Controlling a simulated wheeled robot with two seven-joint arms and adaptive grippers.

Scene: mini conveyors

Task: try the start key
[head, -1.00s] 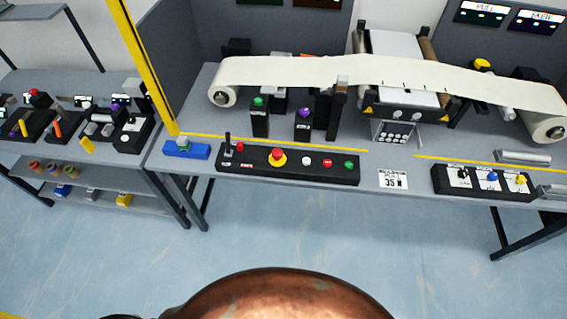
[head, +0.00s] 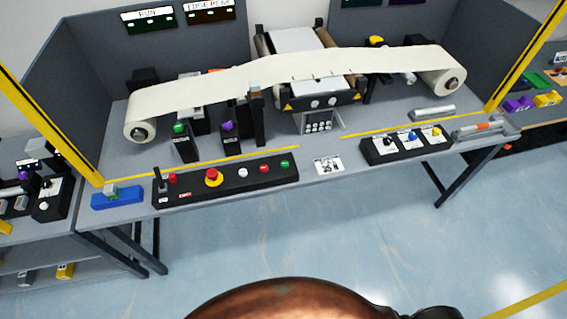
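A long black control panel (head: 228,184) lies along the front edge of the grey bench. At its right end is a green button (head: 285,163), with a red button (head: 264,168) and a white button (head: 235,172) to its left. A large red mushroom button (head: 212,175) on a yellow ring stands further left, beside a small red button (head: 172,178) and an upright black lever (head: 157,178) at the left end. The labels are too small to read, so I cannot tell which one is the start key. Neither gripper is in view.
A second black panel (head: 404,146) with black, blue and yellow knobs sits to the right. A cream web (head: 290,72) runs between two rolls behind. A blue block (head: 117,198) lies at the left corner by a yellow post (head: 45,123). Open floor (head: 330,235) lies in front.

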